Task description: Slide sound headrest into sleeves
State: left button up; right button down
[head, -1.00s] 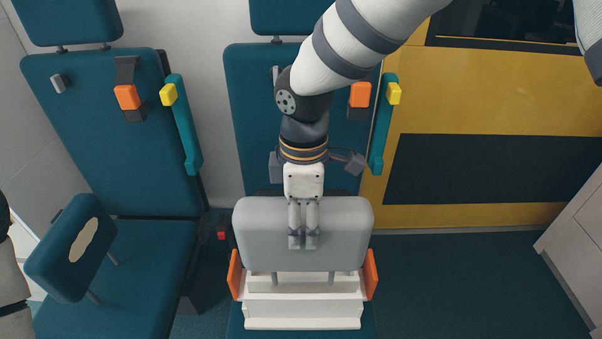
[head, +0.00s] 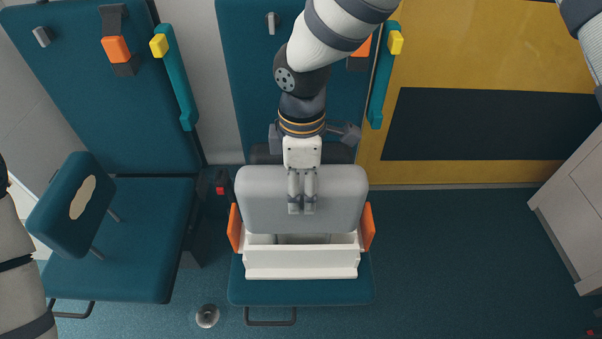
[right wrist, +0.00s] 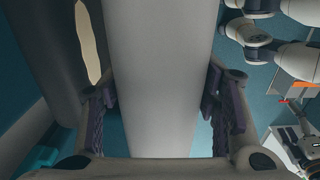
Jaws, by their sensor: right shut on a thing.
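My right gripper (head: 301,208) is shut on the grey headrest (head: 342,198), with its fingers pointing down over the middle of the pad. In the right wrist view, the grey pad (right wrist: 160,60) fills the space between the two fingers (right wrist: 160,112). The headrest is upright, just behind and above the white open box (head: 300,264); its posts do not show clearly now. A teal headrest (head: 53,212) with a beige torn patch leans on the left seat, its metal posts showing. No sleeves can be made out. Only links of my left arm show; its gripper is out of view.
The white box has orange side pieces (head: 368,228) and stands on the middle seat cushion (head: 300,291). The left seat cushion (head: 135,245) is beside it. A small metal round object (head: 207,316) is on the floor. The floor (head: 450,260) at right is clear, up to a pale cabinet (head: 575,205).

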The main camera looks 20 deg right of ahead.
aim_at(302, 174)
jog(key=shift+f+b, duration=0.55)
jog(key=shift+f, duration=2.6)
jog(key=shift+c, duration=2.4)
grip_release()
notch_tip(302, 174, up, 12)
